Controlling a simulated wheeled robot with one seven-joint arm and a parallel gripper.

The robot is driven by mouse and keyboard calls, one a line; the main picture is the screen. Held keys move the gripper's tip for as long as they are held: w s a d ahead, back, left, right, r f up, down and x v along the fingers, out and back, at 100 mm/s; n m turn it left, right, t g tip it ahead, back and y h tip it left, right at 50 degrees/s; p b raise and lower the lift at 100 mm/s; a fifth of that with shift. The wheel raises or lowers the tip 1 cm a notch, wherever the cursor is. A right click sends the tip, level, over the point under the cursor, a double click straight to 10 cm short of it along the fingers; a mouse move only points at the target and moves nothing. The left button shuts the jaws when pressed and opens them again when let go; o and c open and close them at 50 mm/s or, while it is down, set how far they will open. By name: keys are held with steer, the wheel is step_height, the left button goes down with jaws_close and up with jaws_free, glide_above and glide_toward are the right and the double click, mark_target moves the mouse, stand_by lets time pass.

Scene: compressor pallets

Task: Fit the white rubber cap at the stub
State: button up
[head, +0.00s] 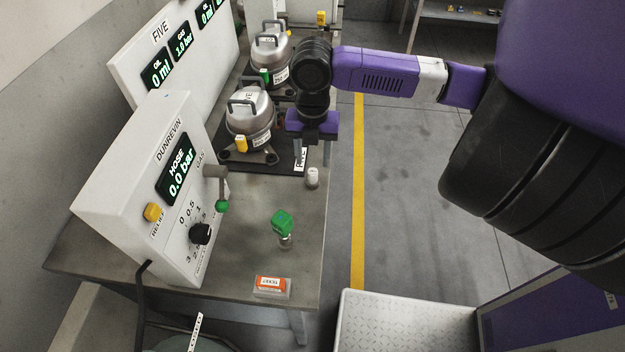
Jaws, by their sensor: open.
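A small white cap (312,178) stands on the grey bench near its right edge. My gripper (313,155) points down above it, with its two fingers apart and nothing between them. The fingertips appear a little above and behind the cap. The nearer silver compressor (249,110) stands on a dark pallet (290,158) just left of my gripper, with a yellow cap (241,144) on its front. I cannot make out which fitting is the stub.
A DUNREVIN panel (135,180) reading 0.0 bar stands left, with a green-tipped lever (221,206). A green-topped fitting (283,224) and an orange-labelled box (271,287) are on the bench front. A second compressor (270,50) stands behind.

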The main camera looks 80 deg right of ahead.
mark_target(313, 171)
steer(key=shift+f+b, duration=1.5)
steer(key=shift+f, duration=0.85)
jaws_close()
stand_by(0.4)
steer(key=shift+r, duration=0.15)
steer(key=shift+r+p, duration=2.25)
steer(key=shift+r, duration=0.65)
